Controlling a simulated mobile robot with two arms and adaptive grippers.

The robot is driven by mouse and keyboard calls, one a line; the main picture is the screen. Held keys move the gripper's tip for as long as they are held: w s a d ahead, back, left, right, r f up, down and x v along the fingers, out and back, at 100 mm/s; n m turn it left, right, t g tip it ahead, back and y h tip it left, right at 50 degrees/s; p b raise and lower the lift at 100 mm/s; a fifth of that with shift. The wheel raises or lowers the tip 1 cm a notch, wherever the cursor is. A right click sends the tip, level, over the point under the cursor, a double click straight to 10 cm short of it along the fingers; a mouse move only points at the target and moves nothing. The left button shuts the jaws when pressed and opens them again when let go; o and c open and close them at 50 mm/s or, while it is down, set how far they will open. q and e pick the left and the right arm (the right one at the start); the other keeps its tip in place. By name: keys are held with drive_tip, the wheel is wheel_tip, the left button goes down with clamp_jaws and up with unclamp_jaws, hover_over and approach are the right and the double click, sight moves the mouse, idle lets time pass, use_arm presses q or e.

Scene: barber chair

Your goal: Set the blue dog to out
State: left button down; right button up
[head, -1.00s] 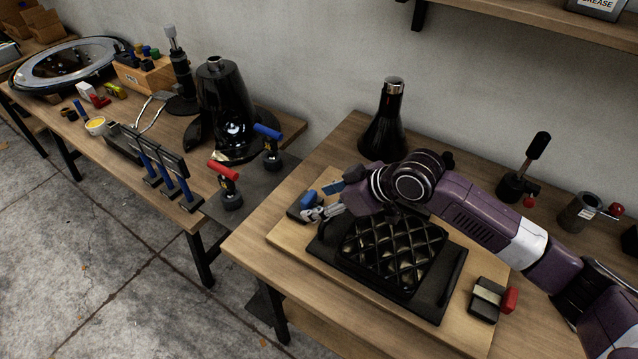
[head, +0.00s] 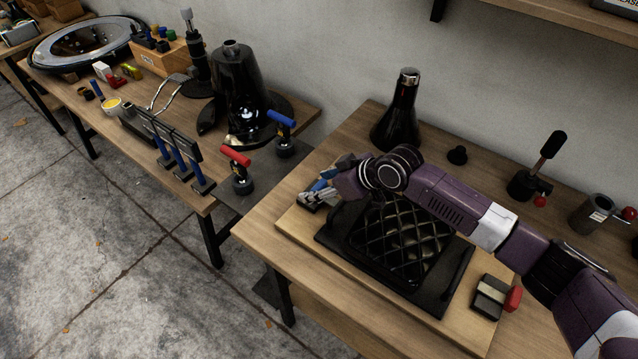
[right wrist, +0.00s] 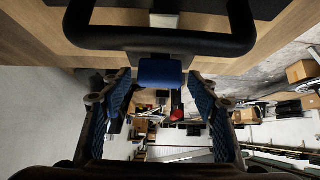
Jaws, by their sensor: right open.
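The blue dog (right wrist: 160,73) is a small blue block that shows in the right wrist view, centred in the gap between my fingers under a black bar. In the head view it sits at the left edge of the seat fixture and is mostly hidden by my gripper. My right gripper (head: 319,193) is open at that spot, with blue-padded fingers either side of the block in the right wrist view (right wrist: 162,100). I cannot tell if the pads touch it. A matching dog with a red end (head: 514,298) is at the fixture's right. My left gripper is not in view.
A black quilted pad (head: 400,245) lies on a black plate with side handles, on a wooden board. A black flask (head: 399,120) stands behind. Red (head: 236,156) and blue (head: 281,118) T-handles stand on the left bench. Levers stand at the back right.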

clamp_jaws()
drive_tip(key=shift+w+a+b, duration=0.55)
drive_tip(key=shift+w+a, duration=0.15)
drive_tip(key=shift+a, duration=0.25)
drive_tip(key=shift+w+a+b, duration=0.5)
drive_tip(key=shift+w+a, duration=0.2)
drive_tip(key=shift+a, duration=0.25)
drive_tip(key=shift+r, duration=0.15)
drive_tip(key=shift+c, duration=1.5)
unclamp_jaws()
drive_tip(key=shift+a, duration=0.1)
drive_tip(key=o, duration=0.3)
drive_tip(key=shift+w, duration=0.1)
